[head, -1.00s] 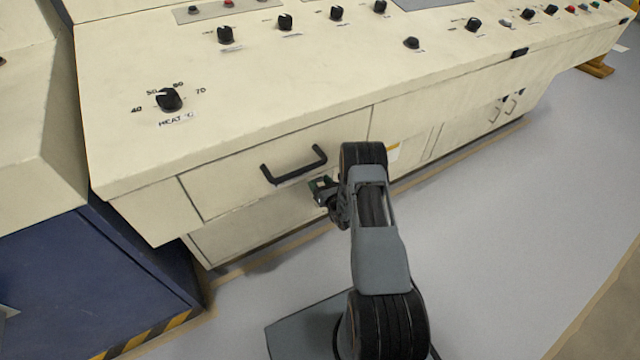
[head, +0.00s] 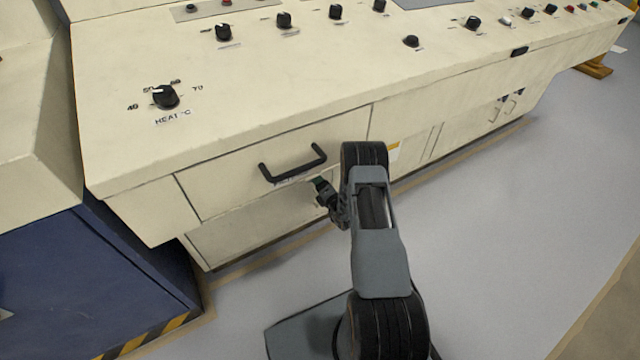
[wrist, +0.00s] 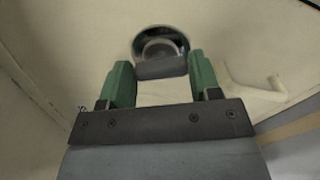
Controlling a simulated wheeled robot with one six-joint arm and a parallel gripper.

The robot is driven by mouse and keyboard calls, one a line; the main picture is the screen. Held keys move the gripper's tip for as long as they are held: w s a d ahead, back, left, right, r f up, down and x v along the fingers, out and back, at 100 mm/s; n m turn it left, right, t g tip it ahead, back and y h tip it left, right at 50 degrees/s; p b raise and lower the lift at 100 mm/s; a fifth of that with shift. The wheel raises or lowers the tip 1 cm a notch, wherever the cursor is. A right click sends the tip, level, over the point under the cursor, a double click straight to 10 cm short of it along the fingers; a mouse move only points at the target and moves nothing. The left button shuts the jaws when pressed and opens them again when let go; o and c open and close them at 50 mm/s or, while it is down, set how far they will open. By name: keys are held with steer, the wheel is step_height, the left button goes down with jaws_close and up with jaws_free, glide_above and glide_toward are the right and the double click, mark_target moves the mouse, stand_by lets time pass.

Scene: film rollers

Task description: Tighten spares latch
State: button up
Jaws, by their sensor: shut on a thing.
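The spares latch (wrist: 162,67) shows in the wrist view as a dark grey bar on a round, dark-rimmed fitting on a cream panel. My gripper (wrist: 161,76) has its two green fingers on either side of the bar and is shut on it. In the head view my gripper (head: 322,188) is at the cabinet front, just below the black drawer handle (head: 293,165). The latch is hidden there behind my gripper. Any markings around the latch are not readable.
A cream console (head: 250,95) with several black knobs rises above the drawer. A pale, bent bar (wrist: 255,92) stands out from the panel right of the latch. A blue base (head: 90,285) with striped edging stands at left. Grey floor (head: 510,245) is open at right.

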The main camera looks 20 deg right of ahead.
steer(key=shift+f+m, duration=0.1)
steer(key=shift+m, duration=1.9)
steer(key=o, duration=0.9)
steer(key=shift+s, duration=0.1)
steer(key=s+p, duration=0.1)
steer(key=s, duration=0.3)
steer(key=s+d+p, duration=0.1)
steer(key=s, duration=0.4)
steer(key=s+p, duration=0.1)
steer(key=s, duration=0.3)
steer(key=shift+s+d, duration=0.3)
